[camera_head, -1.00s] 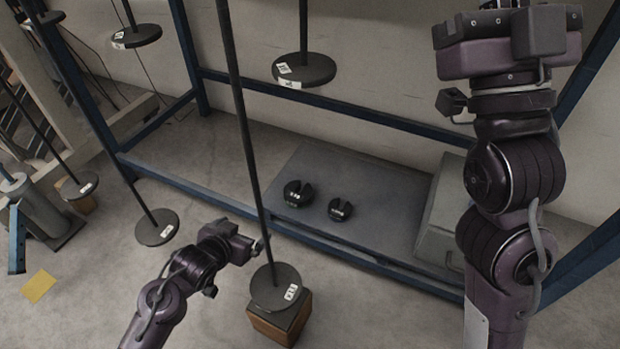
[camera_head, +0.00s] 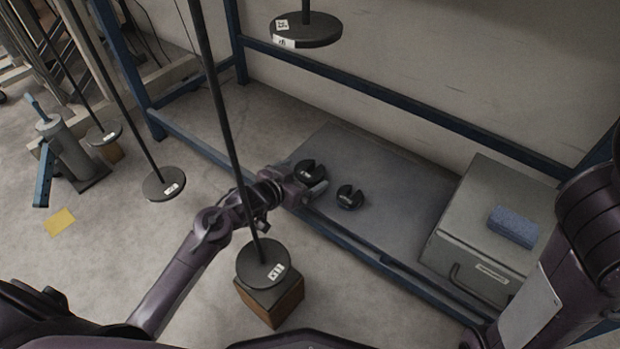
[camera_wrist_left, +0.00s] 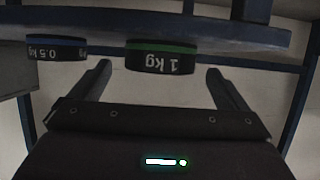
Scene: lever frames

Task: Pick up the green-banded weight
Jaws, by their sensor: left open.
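The green-banded weight (camera_wrist_left: 162,58) is a black slotted disc marked 1 kg, seen upside down in the left wrist view. In the head view the larger black slotted weight (camera_head: 311,171), right at my left gripper, appears to be the same one; its band does not show there. It sits on a grey platform (camera_head: 385,224). My left gripper (camera_head: 298,186) is open. In the wrist view its two fingers (camera_wrist_left: 158,70) stand apart, one to each side of the green-banded weight, with a gap on both sides. My right gripper is out of view.
A smaller blue-banded 0.5 kg weight (camera_wrist_left: 57,49) lies beside it, also in the head view (camera_head: 349,197). A rod with a disc (camera_head: 262,262) hangs over a wooden block (camera_head: 272,304), in front of my left forearm. A grey case (camera_head: 480,232) with a blue sponge (camera_head: 513,226) stands right.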

